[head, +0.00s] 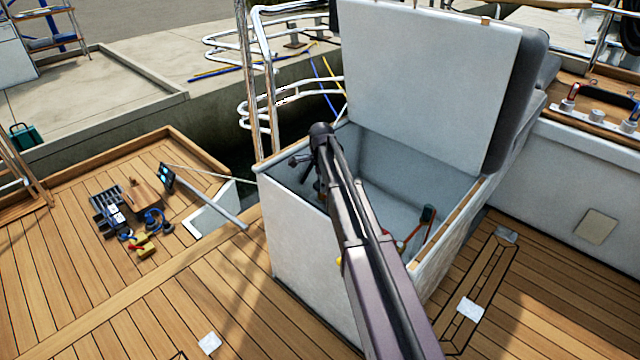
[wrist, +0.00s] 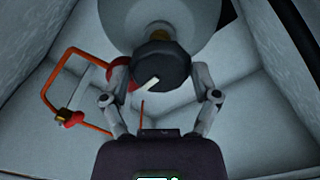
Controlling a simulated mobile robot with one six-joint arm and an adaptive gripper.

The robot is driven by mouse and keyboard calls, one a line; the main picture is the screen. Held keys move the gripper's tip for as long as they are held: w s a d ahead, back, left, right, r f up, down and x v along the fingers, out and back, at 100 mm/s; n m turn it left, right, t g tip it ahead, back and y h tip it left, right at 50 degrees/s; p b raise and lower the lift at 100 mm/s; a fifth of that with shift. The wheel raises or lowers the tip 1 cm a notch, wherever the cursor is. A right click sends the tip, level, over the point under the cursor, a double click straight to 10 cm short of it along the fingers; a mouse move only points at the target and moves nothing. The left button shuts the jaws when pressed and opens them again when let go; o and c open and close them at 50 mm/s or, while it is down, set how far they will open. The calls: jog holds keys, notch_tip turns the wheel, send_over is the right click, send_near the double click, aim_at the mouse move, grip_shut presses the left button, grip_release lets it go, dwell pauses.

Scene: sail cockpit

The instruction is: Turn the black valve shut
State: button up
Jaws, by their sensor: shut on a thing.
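The black valve (wrist: 162,72) is a round dark knob with a white pointer mark, in the upper middle of the wrist view. It sits on a brass-coloured neck under a pale grey rounded body (wrist: 165,20). My gripper (wrist: 160,80) has one finger on each side of the knob and is shut on it. The white mark points down and to the left. In the head view my arm reaches down into the open locker (head: 290,215), and the valve and fingertips are hidden behind it.
An orange-red pipe (wrist: 50,75) with red fittings runs left of the knob in the wrist view. The locker walls stand close around. The raised lid (head: 430,75) stands behind my arm. Several tools lie on the deck at left, near a wooden block (head: 140,195).

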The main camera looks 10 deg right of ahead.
jog(key=shift+s+d+m, duration=0.15)
jog(key=shift+s+m, duration=0.15)
jog(key=shift+m, duration=0.4)
jog(key=o, duration=1)
jog(key=shift+w+f, duration=0.1)
jog(key=shift+c, duration=0.2)
jog(key=shift+w, duration=0.15)
